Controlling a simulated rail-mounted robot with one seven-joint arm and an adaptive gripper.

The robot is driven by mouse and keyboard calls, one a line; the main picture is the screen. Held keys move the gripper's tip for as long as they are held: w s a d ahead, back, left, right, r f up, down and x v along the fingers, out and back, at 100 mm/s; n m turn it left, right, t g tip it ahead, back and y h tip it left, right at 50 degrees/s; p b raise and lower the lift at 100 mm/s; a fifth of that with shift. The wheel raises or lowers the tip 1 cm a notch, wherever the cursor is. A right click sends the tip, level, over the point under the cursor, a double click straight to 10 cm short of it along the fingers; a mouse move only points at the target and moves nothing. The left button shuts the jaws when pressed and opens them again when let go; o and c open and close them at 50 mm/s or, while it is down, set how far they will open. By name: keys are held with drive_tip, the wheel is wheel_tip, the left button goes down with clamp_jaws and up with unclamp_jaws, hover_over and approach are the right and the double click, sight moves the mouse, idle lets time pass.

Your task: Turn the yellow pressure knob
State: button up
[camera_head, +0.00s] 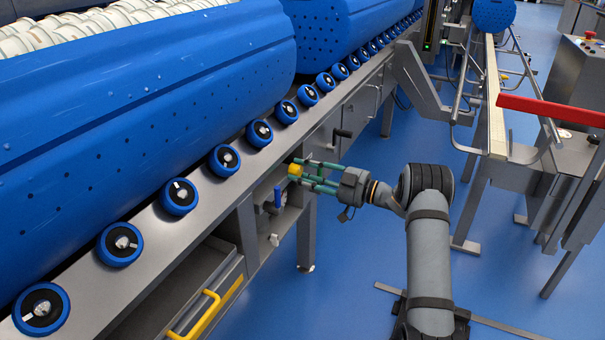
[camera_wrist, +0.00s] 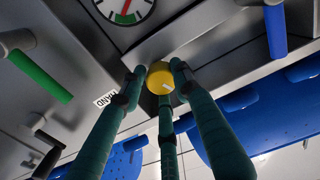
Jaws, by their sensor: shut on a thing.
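The yellow pressure knob (camera_head: 295,170) sits on the side panel of the grey conveyor frame. In the wrist view the round yellow knob (camera_wrist: 160,78) has a pale mark on its face, toward the lower right. My gripper (camera_head: 305,174) has green fingers and reaches the knob from the right. In the wrist view my gripper's fingertips (camera_wrist: 158,74) close around the knob from the left, the right and below. The gripper is shut on the knob. A round gauge (camera_wrist: 124,8) with a red needle and a green arc shows above the knob, cut by the frame edge.
A blue-handled lever (camera_head: 278,197) is close to the knob, below left. A black crank handle (camera_head: 342,133) juts out above my gripper. A green handle (camera_wrist: 40,75) is left in the wrist view. A drawer with a yellow handle (camera_head: 195,318) is lower left. Blue floor (camera_head: 350,260) is clear below.

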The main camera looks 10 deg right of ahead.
drive_tip(key=shift+s+f, duration=0.1)
drive_tip(key=shift+f, duration=0.15)
drive_tip(key=n+b, duration=0.1)
drive_tip(key=n, duration=0.2)
drive_tip(key=n+b, duration=0.1)
drive_tip(key=n, duration=0.3)
drive_tip(key=shift+f+b, duration=0.1)
drive_tip(key=shift+b, duration=0.25)
drive_tip(key=n+b, duration=0.2)
drive_tip(key=n, duration=0.1)
drive_tip(key=shift+d+n, duration=0.15)
drive_tip(key=shift+n, duration=0.15)
drive_tip(key=n+b, duration=0.3)
drive_tip(key=shift+n, duration=0.3)
drive_tip(key=n+b, duration=0.4)
drive_tip(key=b, duration=0.1)
drive_tip(key=shift+w+d+r+n, duration=0.15)
drive_tip(key=shift+w+r+n, duration=0.15)
drive_tip(key=shift+n, duration=0.1)
drive_tip(key=shift+r+n+b, duration=0.35)
drive_tip(key=shift+n+b, duration=0.55)
drive_tip(key=shift+n, duration=0.2)
